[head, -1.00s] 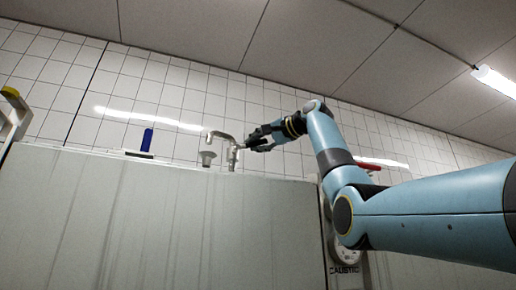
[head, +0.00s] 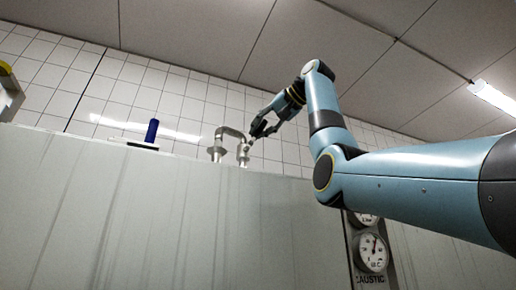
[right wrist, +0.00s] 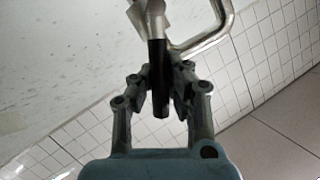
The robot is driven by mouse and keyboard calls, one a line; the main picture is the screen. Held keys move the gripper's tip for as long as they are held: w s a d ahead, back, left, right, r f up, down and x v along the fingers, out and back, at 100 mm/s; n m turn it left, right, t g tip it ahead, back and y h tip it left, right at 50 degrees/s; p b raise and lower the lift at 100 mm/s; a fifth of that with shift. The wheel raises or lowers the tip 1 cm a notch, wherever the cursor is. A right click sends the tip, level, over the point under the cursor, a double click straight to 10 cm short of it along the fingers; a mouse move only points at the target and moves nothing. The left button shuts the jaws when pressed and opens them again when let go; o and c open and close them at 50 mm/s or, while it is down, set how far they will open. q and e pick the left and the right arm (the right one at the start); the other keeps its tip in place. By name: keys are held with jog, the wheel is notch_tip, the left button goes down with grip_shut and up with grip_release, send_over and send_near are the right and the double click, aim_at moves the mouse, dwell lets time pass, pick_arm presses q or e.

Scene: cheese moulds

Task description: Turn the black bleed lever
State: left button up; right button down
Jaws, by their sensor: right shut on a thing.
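The black bleed lever (right wrist: 158,65) shows in the right wrist view as a straight dark bar, running from a pale metal fitting (right wrist: 149,15) down between my fingers. My right gripper (right wrist: 162,88) is shut on it, with one finger on each side. In the head view my right gripper (head: 257,132) reaches down from the upper right to the bent metal pipe (head: 232,131) on top of the pale wall. The lever is too small and covered there to make out. My left gripper is not in view.
The tall pale wall (head: 150,215) fills the lower part of the head view. A blue bottle-like object (head: 151,130) stands on its top edge, left of the pipe. Round gauges (head: 372,253) hang at the lower right, below my arm. Open air lies above the pipe.

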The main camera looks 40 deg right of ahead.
jog(key=shift+w+f, duration=0.1)
dwell(0.3)
jog(key=c, duration=1.2)
grip_release()
jog(key=shift+d, duration=0.1)
jog(key=shift+c, duration=0.2)
jog(key=shift+s+r, duration=0.25)
jog(key=shift+s, duration=0.25)
jog(key=v, duration=0.6)
jog(key=shift+s, duration=0.25)
jog(key=shift+w, duration=0.1)
